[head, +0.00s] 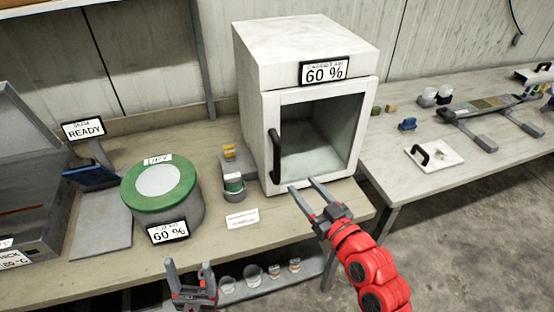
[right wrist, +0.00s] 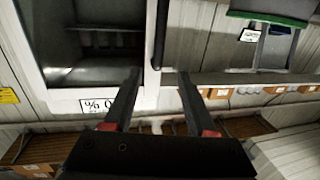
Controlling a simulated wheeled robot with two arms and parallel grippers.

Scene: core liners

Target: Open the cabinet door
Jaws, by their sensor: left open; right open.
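The white cabinet (head: 305,45) stands on the bench with its door (head: 268,110) against the front. The door has a white frame around a large glass pane, and looks shut. A black vertical bar handle (head: 274,157) is on the door's left side. My right gripper (head: 302,185) is open and empty in front of the door's lower edge, right of the handle in the head view. In the right wrist view the handle (right wrist: 160,35) lies beyond the gap between the open fingers (right wrist: 160,75), apart from both. My left gripper (head: 188,268) is open and empty at the bench's front edge.
A green-lidded round container (head: 185,205) and small stacked jars (head: 233,185) stand left of the cabinet. A white label card (head: 242,218) lies in front. Several cups (head: 252,275) sit on a lower shelf. A second bench (head: 430,190) holds a handled white plate (head: 440,158).

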